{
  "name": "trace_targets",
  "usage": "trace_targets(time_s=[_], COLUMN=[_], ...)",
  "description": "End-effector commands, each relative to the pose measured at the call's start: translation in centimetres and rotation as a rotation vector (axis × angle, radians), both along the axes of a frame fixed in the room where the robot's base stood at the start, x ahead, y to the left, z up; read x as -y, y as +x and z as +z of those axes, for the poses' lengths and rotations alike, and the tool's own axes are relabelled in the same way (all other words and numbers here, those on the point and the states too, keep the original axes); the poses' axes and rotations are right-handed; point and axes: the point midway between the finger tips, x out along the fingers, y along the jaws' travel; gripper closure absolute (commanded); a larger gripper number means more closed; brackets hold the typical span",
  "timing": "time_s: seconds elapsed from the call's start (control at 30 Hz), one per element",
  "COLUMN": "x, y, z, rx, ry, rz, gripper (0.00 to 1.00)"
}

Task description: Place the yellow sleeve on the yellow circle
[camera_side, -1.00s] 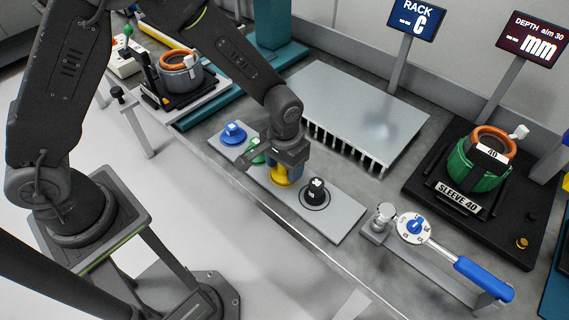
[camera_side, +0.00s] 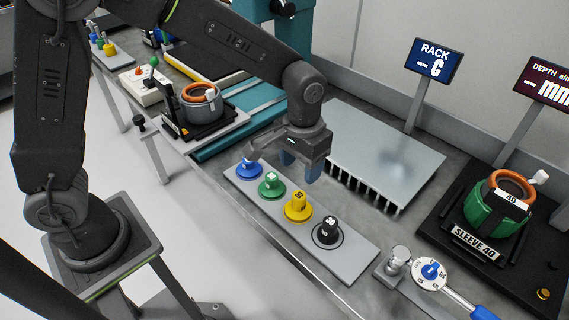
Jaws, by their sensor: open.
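The yellow sleeve (camera_side: 298,207) stands upright on the grey strip (camera_side: 358,262), between a green piece (camera_side: 271,186) and a black piece (camera_side: 327,232). A yellow circle cannot be told apart from the sleeve; any marking under it is hidden. My gripper (camera_side: 300,168) is open and empty, above and behind the yellow sleeve in the picture, apart from it. Its bluish fingers point down.
A blue piece (camera_side: 249,168) stands at the strip's far left end. A finned metal plate (camera_side: 385,150) lies behind. A blue-handled tool (camera_side: 432,270) is at lower right. The green stator (camera_side: 497,208) sits on a black base at right.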

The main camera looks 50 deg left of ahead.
Motion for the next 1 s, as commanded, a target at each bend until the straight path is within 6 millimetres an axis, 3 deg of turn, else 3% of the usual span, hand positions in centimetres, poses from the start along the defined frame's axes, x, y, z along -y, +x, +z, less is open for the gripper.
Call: trace_targets(time_s=[0.2, 0.37, 0.5, 0.7, 0.9, 1.0], x=[-0.4, -2.8, -6.0, -9.7, -11.9, -12.4], y=[-0.2, -1.8, -5.0, -10.6, -15.1, -16.4], z=[0.9, 4.9, 9.0, 12.6, 13.5, 13.5], rx=[0.014, 0.086, 0.184, 0.327, 0.441, 0.473], ry=[-0.004, -0.023, -0.037, -0.035, -0.015, -0.006], rz=[0.001, 0.005, 0.006, 0.005, 0.004, 0.002], gripper=[0.42, 0.42, 0.42, 0.42, 0.42, 0.42])
